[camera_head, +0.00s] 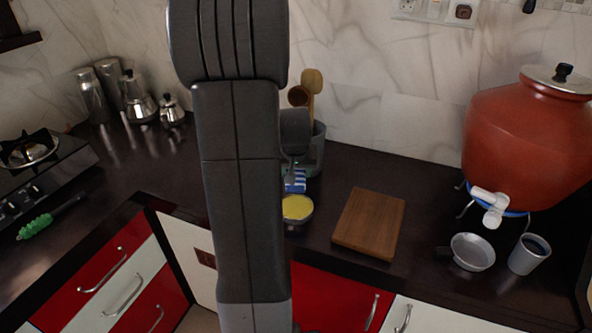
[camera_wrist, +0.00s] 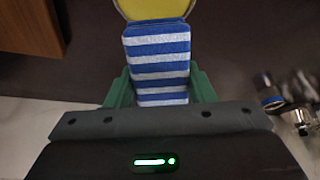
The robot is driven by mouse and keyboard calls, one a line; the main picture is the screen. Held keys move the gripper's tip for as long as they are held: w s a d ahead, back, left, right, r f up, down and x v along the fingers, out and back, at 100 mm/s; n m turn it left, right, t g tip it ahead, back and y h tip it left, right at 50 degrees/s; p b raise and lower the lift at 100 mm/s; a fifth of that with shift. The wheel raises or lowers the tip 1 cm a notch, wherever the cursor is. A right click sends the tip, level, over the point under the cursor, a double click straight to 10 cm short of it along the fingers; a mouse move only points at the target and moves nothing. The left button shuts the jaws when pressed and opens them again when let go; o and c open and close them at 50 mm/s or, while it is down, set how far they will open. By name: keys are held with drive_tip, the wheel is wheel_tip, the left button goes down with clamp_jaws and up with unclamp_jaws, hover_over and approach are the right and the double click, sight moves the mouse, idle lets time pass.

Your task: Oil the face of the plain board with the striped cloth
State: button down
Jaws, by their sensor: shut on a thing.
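My gripper (camera_wrist: 158,88) is shut on the blue-and-white striped cloth (camera_wrist: 158,50), a folded block between its green fingers. The cloth's far end overlaps the near edge of a round dish of yellow oil (camera_wrist: 150,8) in the wrist view; I cannot tell whether they touch. In the head view the cloth (camera_head: 295,184) shows just behind the dish (camera_head: 297,208), and my arm hides most of the gripper. The plain brown board (camera_head: 370,223) lies flat on the dark counter, right of the dish. Part of it shows at the upper left of the wrist view (camera_wrist: 28,25).
A grey crock (camera_head: 318,150) with wooden spoons (camera_head: 312,80) stands behind the cloth. A small pan (camera_head: 472,252), a grey cup (camera_head: 529,254) and a red water pot (camera_head: 530,140) are at right. Metal pots (camera_head: 138,98) and a stove (camera_head: 35,165) are at left.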

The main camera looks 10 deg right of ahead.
drive_tip(key=shift+f+b, duration=2.05)
drive_tip(key=shift+f, duration=0.65)
drive_tip(key=shift+s+f+b, duration=0.1)
drive_tip(key=shift+f+b, duration=0.55)
drive_tip(key=shift+b, duration=0.15)
idle(0.8)
drive_tip(key=shift+r, duration=0.15)
drive_tip(key=shift+r+p, duration=2.5)
drive_tip(key=shift+r, duration=0.95)
